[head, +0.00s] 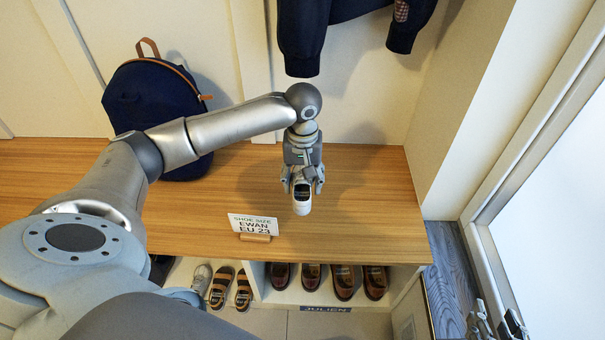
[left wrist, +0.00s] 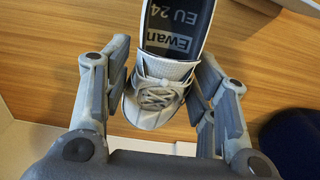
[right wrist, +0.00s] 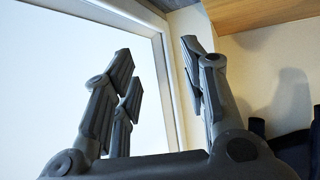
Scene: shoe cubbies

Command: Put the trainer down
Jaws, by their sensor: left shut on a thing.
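A small white-grey trainer (head: 301,203) with grey laces is in my left gripper (head: 303,182) over the wooden bench top (head: 365,225).
A card (head: 253,225) reading "SHOE SIZE EWAN EU 23" stands left of the trainer. A navy backpack (head: 150,105) is further left. The bench's right end is clear.

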